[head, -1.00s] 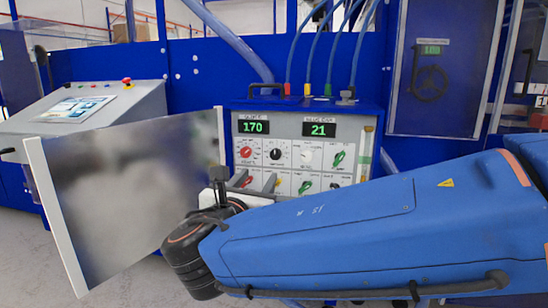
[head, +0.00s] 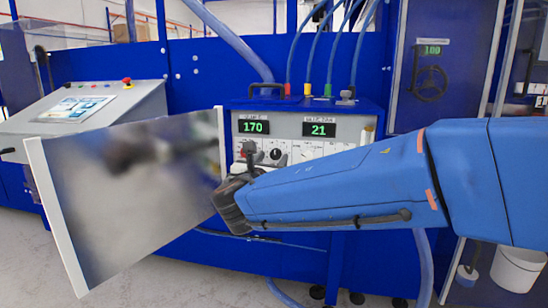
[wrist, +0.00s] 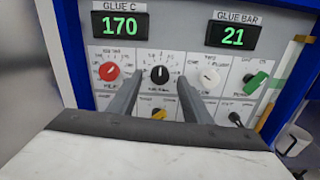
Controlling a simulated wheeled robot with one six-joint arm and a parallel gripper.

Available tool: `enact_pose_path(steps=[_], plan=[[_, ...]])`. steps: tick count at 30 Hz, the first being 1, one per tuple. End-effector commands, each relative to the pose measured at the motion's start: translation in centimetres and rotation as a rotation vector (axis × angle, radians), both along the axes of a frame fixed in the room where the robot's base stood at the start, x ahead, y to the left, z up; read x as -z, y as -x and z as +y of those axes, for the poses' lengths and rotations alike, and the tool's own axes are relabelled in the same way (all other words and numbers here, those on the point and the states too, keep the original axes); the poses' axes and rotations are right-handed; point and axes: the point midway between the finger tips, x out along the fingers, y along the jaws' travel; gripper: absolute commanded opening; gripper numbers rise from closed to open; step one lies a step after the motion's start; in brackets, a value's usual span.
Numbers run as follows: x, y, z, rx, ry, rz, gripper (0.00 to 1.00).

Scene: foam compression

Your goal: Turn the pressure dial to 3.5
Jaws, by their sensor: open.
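The control panel (head: 287,125) carries a row of knobs under two green displays. In the wrist view a red dial (wrist: 109,70), a black dial (wrist: 160,74) and a white dial (wrist: 209,77) sit left to right. The black dial has a white mark pointing about straight up. The small labels are too blurred to tell which is the pressure dial. My gripper (wrist: 160,80) is open, with one finger on each side of the black dial's lower part; contact cannot be told. In the head view my gripper (head: 247,160) is before the panel, partly hiding the knobs.
The displays read 170 (wrist: 119,25) and 21 (wrist: 232,36). A green switch (wrist: 256,82) and a yellow knob (wrist: 159,113) are nearby. An open door (head: 130,190) stands left of the panel. Hoses (head: 325,50) rise above it.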

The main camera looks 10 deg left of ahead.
Motion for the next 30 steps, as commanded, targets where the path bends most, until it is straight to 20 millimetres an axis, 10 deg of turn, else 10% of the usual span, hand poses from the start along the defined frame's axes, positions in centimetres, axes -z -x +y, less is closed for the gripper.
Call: enact_pose_path(steps=[18, 24, 30], plan=[[0.0, -2.9, -0.2, 0.001, -0.001, 0.0, 0.45], [0.0, -2.9, -0.2, 0.001, -0.001, 0.0, 0.03], [0.0, -2.9, -0.2, 0.001, -0.008, -0.001, 0.03]])
